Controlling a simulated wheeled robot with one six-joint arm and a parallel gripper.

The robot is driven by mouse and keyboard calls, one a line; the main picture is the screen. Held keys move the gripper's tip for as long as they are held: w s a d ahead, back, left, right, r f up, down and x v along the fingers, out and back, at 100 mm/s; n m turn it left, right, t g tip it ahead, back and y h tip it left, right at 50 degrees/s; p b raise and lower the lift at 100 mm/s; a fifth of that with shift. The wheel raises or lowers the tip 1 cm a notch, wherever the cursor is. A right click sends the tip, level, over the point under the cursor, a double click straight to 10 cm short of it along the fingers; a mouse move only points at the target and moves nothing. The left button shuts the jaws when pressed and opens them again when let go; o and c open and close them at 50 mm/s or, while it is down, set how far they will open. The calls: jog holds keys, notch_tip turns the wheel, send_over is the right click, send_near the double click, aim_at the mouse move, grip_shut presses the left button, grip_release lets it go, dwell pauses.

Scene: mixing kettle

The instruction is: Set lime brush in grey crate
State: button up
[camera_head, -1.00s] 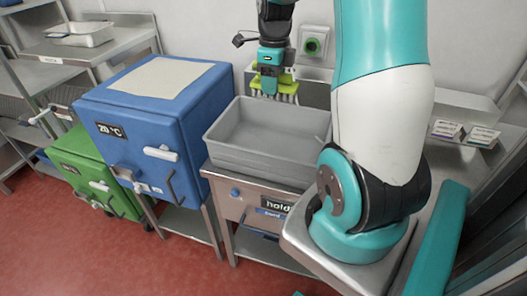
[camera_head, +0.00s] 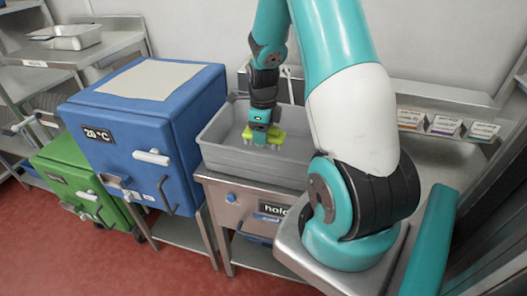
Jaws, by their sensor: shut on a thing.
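The lime brush (camera_head: 277,136) is a yellow-green piece at the end of my arm, low inside the grey crate (camera_head: 250,165). My gripper (camera_head: 261,136) points down into the crate and is shut on the brush, covering part of it. The crate is an open grey tub standing on a steel stand. The view does not show clearly whether the brush touches the crate floor.
A blue box (camera_head: 150,120) marked 20 °C stands directly left of the crate, higher than its rim. A green box (camera_head: 75,180) is farther left. Several small cartons (camera_head: 447,126) sit on a shelf at the right. A metal tray (camera_head: 72,37) is at upper left.

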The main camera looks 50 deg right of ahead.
notch_tip(320, 180, down, 8)
jog(key=shift+f+p, duration=0.2)
jog(key=shift+p, duration=0.35)
jog(key=shift+f, duration=0.1)
jog(key=o, duration=0.9)
